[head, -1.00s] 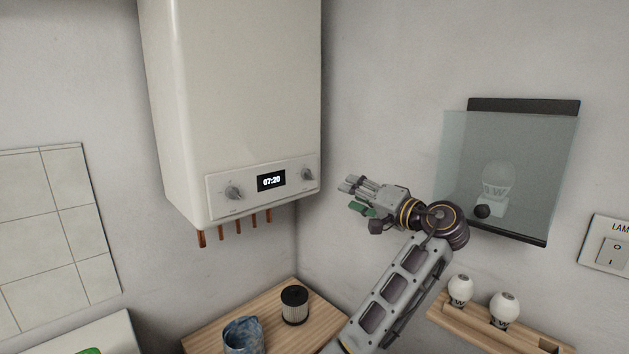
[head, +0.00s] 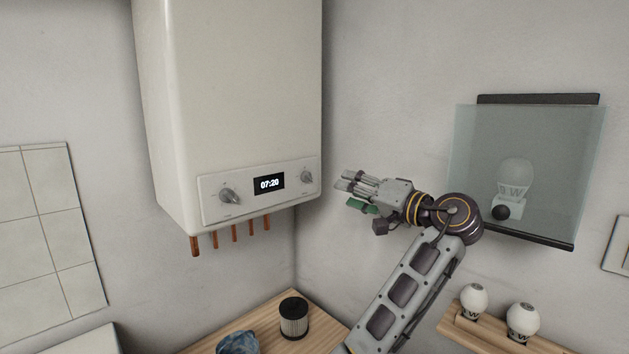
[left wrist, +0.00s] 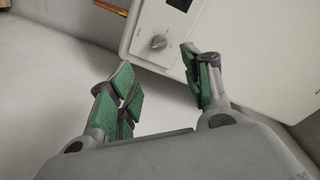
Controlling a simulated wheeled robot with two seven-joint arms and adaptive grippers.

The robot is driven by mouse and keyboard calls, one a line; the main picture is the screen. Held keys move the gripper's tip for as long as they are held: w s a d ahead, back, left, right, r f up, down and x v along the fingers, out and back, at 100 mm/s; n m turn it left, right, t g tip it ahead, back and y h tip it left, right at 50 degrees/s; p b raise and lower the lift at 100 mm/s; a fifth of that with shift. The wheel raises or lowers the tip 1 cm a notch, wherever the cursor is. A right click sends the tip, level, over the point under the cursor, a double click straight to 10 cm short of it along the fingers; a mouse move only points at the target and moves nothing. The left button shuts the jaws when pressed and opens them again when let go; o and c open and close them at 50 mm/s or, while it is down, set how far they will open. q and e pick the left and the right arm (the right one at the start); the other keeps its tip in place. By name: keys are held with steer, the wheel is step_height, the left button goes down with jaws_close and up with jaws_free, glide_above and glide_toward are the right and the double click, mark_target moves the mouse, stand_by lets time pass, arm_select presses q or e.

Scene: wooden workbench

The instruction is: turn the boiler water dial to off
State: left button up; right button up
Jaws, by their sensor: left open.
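The white boiler (head: 235,90) hangs on the wall at upper left in the head view. Its front panel has a left dial (head: 229,196), a display reading 07:20 (head: 269,184) and a right dial (head: 306,177); their labels are too small to read, so I cannot tell which is the water dial. My left gripper (head: 350,190) is open and empty, just right of the right dial and apart from it, fingers pointing left. In the left wrist view, the right dial (left wrist: 158,43) shows beyond and between the green-padded fingers (left wrist: 160,90). My right gripper is not in view.
Copper pipes (head: 235,232) stick out under the boiler. Below, a wooden worktop (head: 262,328) holds a dark ribbed cylinder (head: 294,318) and a blue crumpled item (head: 238,344). A glass-fronted box (head: 520,170) and a bulb shelf (head: 500,338) are on the right wall.

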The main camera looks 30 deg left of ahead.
mark_target(311, 178)
arm_select(q)
steer(key=x, duration=1.3)
steer(key=shift+w+a, duration=0.15)
steer(key=shift+a, duration=0.2)
steer(key=shift+c, duration=0.5)
steer(key=c, duration=0.9)
